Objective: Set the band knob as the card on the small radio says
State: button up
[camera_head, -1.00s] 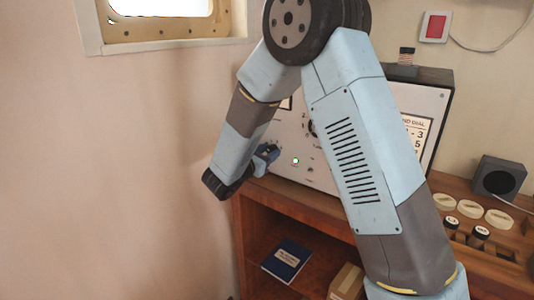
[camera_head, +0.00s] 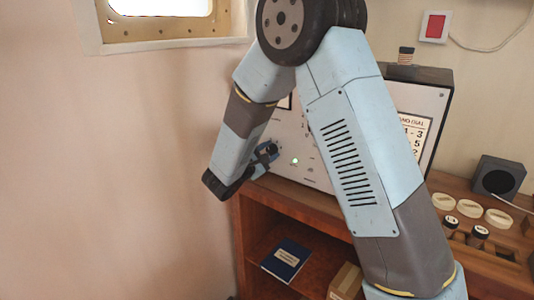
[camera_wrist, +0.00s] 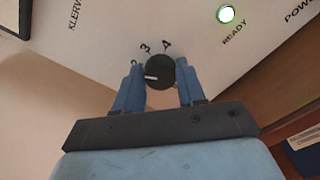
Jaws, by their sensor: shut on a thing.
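The black band knob (camera_wrist: 160,72) sits on a white panel in the wrist view, between the two blue fingers of my gripper (camera_wrist: 158,76), which is shut on it. A white pointer mark on the knob lies toward the left in that view. The numerals 3 and 4 show above the knob, and a 2 is partly hidden by the left finger. In the head view my gripper (camera_head: 266,152) is at the panel's lower left. A printed card (camera_head: 415,130) on the white radio panel (camera_head: 436,105) shows "- 3" and "- 5"; my arm hides its left part.
A lit green READY lamp (camera_wrist: 227,14) is right of the knob. A wooden shelf below holds a blue book (camera_head: 286,259) and a cardboard box (camera_head: 345,281). A dark speaker-like box (camera_head: 498,178) and several round pale pieces stand at right. The wall is close at left.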

jog(key=shift+a, duration=0.1)
dwell(0.3)
jog(key=o, duration=1)
jog(key=shift+o, duration=0.2)
jog(key=v, duration=1.3)
jog(key=shift+s+a, duration=0.2)
jog(key=shift+s, duration=0.05)
jog(key=shift+f, duration=0.1)
